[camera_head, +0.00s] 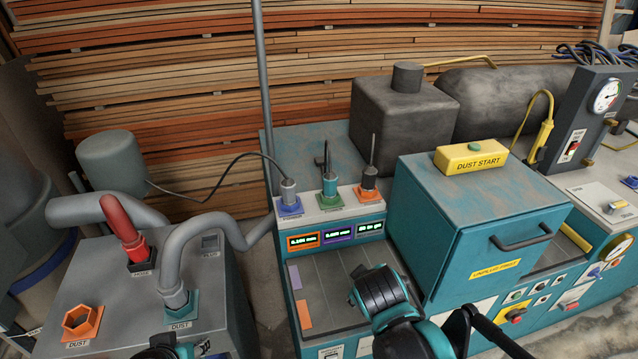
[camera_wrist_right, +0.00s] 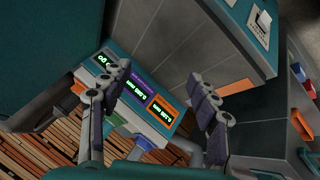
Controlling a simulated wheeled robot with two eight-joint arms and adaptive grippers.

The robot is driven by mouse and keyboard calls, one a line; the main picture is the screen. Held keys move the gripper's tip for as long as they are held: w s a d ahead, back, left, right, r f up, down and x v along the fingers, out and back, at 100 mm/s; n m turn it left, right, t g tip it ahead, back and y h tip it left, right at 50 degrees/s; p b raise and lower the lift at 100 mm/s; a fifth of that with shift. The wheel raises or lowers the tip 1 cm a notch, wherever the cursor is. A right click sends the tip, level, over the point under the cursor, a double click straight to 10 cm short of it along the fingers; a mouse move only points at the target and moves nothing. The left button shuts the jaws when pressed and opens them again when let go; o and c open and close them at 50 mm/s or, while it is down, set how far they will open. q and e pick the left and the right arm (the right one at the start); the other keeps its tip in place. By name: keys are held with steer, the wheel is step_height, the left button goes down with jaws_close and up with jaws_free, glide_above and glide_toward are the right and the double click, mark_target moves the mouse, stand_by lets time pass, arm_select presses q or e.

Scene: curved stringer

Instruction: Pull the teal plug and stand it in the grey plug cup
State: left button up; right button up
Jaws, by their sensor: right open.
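The teal plug (camera_head: 330,185) stands upright in a green socket, the middle of three sockets on the teal machine's raised panel. A dark cable end rises from its top. The grey plug cup (camera_head: 210,243), labelled PLUG, is at the back of the grey box on the left; I see nothing standing in it. In the right wrist view my right gripper (camera_wrist_right: 158,80) is open and empty, its fingers spread over the small displays in front of the sockets. Its fingertips cannot be made out in the head view.
A grey plug (camera_head: 288,192) with a long cable stands left of the teal one, a dark plug (camera_head: 369,180) right of it. A teal cabinet (camera_head: 480,225) rises to the right. A grey hose (camera_head: 200,225) arches in front of the plug cup; a red hose handle (camera_head: 125,230) stands left.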

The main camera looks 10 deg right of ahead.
steer(key=w+r+n+h+p, duration=0.2)
steer(key=w+r+n+h, duration=0.1)
steer(key=w+n, duration=0.4)
steer(key=n+t+h+p, duration=0.5)
steer(key=n+t+h, duration=0.15)
steer(key=n, duration=0.85)
glide_toward(327, 183)
steer(key=shift+g, duration=0.25)
steer(key=x, duration=0.4)
steer(key=shift+w+r, duration=0.35)
steer(key=x, duration=0.2)
steer(key=b+x, duration=0.1)
steer(key=x, duration=0.2)
steer(key=b+x, duration=0.1)
steer(key=x, duration=0.1)
steer(key=shift+w+d+f, duration=0.25)
steer(key=shift+d+f, duration=0.1)
steer(key=shift+s+a+r, duration=0.1)
steer(key=shift+c, duration=0.7)
steer(key=c, duration=1.2)
